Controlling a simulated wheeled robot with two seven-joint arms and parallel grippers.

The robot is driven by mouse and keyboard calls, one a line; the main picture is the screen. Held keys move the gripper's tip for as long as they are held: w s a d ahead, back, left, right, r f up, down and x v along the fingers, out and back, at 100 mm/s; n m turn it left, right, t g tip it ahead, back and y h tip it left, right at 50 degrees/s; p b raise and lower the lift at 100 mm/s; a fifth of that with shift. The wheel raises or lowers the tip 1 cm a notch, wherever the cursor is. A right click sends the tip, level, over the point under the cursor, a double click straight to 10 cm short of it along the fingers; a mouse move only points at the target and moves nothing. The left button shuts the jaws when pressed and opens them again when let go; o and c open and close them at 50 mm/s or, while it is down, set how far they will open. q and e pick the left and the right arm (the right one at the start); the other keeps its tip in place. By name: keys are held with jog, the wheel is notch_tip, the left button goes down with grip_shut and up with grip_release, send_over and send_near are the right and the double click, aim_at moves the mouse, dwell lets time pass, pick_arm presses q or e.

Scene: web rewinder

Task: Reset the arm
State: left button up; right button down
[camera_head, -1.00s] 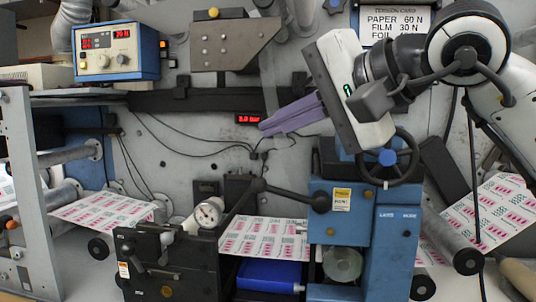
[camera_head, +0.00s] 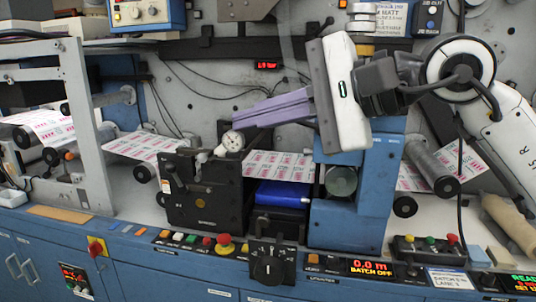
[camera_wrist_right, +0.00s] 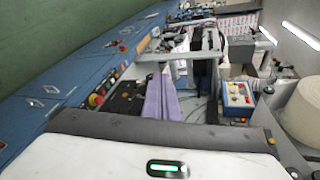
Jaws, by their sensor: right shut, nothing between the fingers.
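My right gripper (camera_head: 236,122) reaches in from the right in the head view. Its purple fingers are shut and empty and point left. The blue block (camera_head: 350,205) stands behind and below the gripper body. The black ball-knobbed lever seen earlier between gauge and block is now mostly hidden behind the gripper. In the right wrist view the shut fingers (camera_wrist_right: 158,84) extend over the machine. My left gripper is not in view.
Printed web (camera_head: 275,165) runs through the rollers. A front control ledge carries a red mushroom button (camera_head: 225,240), a black rotary knob (camera_head: 268,268) and a red display reading 0.0 m, BATCH OFF (camera_head: 372,268). A tan roll (camera_head: 508,218) lies at the right. A grey frame (camera_head: 75,140) stands left.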

jog(key=s+a+f+m+g+y, duration=0.3)
jog(key=a+f+m+y, duration=0.1)
jog(key=f, duration=0.1)
jog(key=w+d+f+n+t+h, duration=0.2)
jog(key=d+f+n+t, duration=0.3)
jog(key=f+n, duration=0.45)
jog(key=w+d+f+n+t+h, duration=0.2)
jog(key=d+f+n+t, duration=0.4)
jog(key=n, duration=0.6)
jog(key=w+d+f+n+t+h, duration=0.2)
jog(key=d+f+n+t, duration=0.15)
jog(key=f+n, duration=0.65)
jog(key=s+d+f+m+g+h, duration=0.1)
jog(key=s+d+f+m+h, duration=0.15)
jog(key=f, duration=0.35)
jog(key=s+d+f+m+g+h, duration=0.1)
jog(key=s+f+m+h, duration=0.15)
jog(key=f, duration=0.25)
jog(key=s+d+f+m+g+h, duration=0.1)
jog(key=s+f+m, duration=0.1)
jog(key=f+m, duration=0.3)
jog(key=s+d+f+m+g+h, duration=0.1)
jog(key=s+d+f+m+g, duration=0.1)
jog(key=s+f, duration=0.7)
jog(key=s+d+f+m+g+h, duration=0.1)
jog(key=s+f+m+g, duration=0.3)
jog(key=s+f, duration=0.5)
jog(key=shift+s+d+m, duration=0.15)
jog(key=shift+d+m, duration=0.2)
